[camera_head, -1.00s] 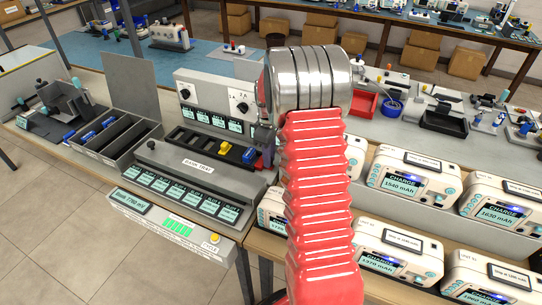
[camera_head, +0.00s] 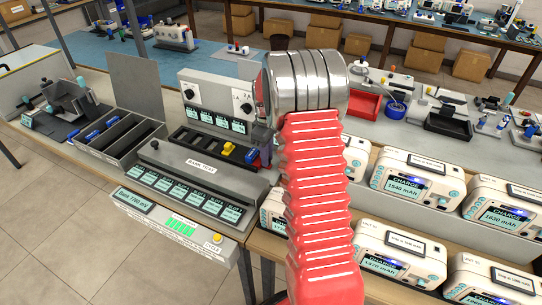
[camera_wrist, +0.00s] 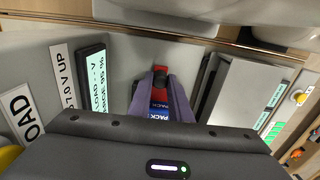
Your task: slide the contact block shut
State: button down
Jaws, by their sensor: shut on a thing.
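The contact block appears as a small red block with a black knob (camera_wrist: 160,78) in the wrist view. My gripper (camera_wrist: 161,80) has its two purple-grey fingers shut on that knob. A blue and red pack (camera_wrist: 158,115) labelled PACK shows between and below the fingers. In the head view my gripper (camera_head: 260,158) is low at the right end of the dark slotted station (camera_head: 190,140), mostly hidden by my red arm. The gap between block and pack is too small to judge.
A lit screen (camera_wrist: 96,80) and a grey housing (camera_wrist: 240,90) flank the fingers in the wrist view. In the head view a yellow piece (camera_head: 228,149) stands left of my gripper. The grey bank tray (camera_head: 180,170) is in front; white chargers (camera_head: 410,178) stand right.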

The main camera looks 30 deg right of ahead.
jog(key=c, duration=1.6)
grip_release()
jog(key=shift+d, duration=0.1)
notch_tip(320, 180, up, 14)
jog(key=shift+f, duration=0.15)
jog(key=shift+w, duration=0.1)
